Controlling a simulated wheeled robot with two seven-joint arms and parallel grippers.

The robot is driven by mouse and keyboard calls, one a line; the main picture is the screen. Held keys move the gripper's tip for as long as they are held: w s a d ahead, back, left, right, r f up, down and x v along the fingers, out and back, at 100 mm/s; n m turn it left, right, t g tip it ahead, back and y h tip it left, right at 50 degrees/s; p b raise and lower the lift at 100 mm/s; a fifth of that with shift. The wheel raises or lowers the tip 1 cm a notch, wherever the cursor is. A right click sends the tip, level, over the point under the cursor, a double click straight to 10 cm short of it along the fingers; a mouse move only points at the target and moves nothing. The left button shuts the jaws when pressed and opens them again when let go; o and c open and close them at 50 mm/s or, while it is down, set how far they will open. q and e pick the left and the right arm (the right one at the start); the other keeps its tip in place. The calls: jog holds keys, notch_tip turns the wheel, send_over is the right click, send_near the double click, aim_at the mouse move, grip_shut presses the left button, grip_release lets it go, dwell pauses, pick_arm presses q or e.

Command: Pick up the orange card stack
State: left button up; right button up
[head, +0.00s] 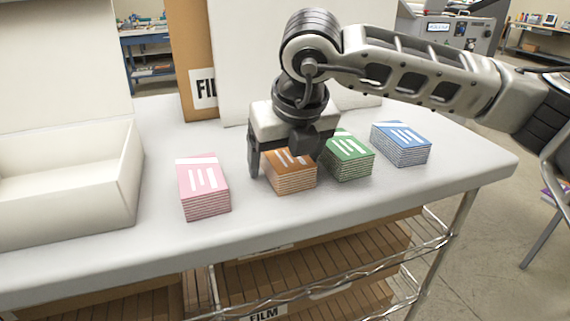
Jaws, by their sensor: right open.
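The orange card stack (291,179) lies on the white table, between the pink stack and the green stack. My right gripper (280,165) is directly above and around it, pointing down. Its left finger is beside the stack's left side. The other finger is in front of the stack's upper right part and hides some of it. The jaws are open, and I cannot tell whether they touch the cards. My left gripper is not in view.
A pink card stack (203,187) stands to the left, a green stack (347,157) close on the right, and a blue stack (401,144) farther right. An open white box (130,180) is at the left. The table's (330,215) front strip is clear.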

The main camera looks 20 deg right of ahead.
jog(key=c, duration=1.2)
jog(key=shift+o, duration=0.2)
